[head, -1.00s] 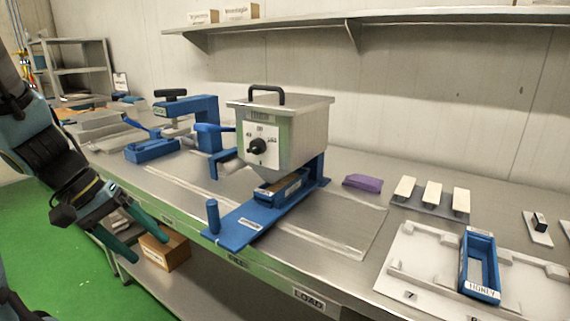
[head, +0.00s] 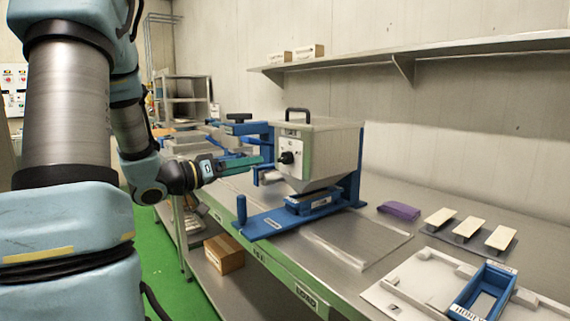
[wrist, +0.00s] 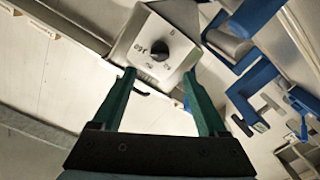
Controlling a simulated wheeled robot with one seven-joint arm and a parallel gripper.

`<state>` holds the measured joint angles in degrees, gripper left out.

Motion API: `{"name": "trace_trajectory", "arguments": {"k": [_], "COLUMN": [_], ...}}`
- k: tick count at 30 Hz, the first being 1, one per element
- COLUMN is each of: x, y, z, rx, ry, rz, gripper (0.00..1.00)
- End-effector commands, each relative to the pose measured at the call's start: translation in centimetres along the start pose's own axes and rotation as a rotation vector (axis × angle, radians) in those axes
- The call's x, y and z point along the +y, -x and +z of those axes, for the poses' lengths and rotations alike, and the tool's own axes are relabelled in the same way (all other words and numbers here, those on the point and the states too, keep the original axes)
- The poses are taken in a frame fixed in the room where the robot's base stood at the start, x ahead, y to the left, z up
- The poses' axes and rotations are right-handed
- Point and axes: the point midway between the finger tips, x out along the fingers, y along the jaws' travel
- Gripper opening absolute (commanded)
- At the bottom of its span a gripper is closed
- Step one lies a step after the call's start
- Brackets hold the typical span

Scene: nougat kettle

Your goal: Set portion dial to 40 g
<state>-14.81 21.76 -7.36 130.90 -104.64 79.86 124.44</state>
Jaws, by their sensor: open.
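The metal hopper (head: 325,150) stands on the bench with a white dial plate on its left-facing side. The black portion dial (head: 286,158) sits on that plate. In the wrist view the dial (wrist: 154,50) shows between and beyond the fingertips, with printed marks around it, too small to read surely. My gripper (head: 262,163) is to the left of the dial, pointing at it. In the wrist view my gripper (wrist: 157,75) is open with green fingers apart and nothing between them. I cannot tell the exact gap to the dial.
A blue base with an upright handle (head: 241,210) and a blue mould (head: 308,203) lie under the hopper. A blue clamp-like fixture (head: 240,128) stands behind my gripper. The front bench strip is clear.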

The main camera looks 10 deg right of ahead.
Motion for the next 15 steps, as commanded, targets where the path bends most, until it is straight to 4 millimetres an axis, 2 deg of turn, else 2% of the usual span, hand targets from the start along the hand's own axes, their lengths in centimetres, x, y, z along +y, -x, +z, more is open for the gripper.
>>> {"name": "trace_trajectory", "arguments": {"k": [9, 15], "x": [0.3, 0.2], "y": [-5.7, -8.6], "z": [-0.2, -0.1], "rx": [-0.005, -0.005], "ry": [0.004, 0.004], "rz": [0.004, 0.002], "gripper": [0.76, 0.76]}}
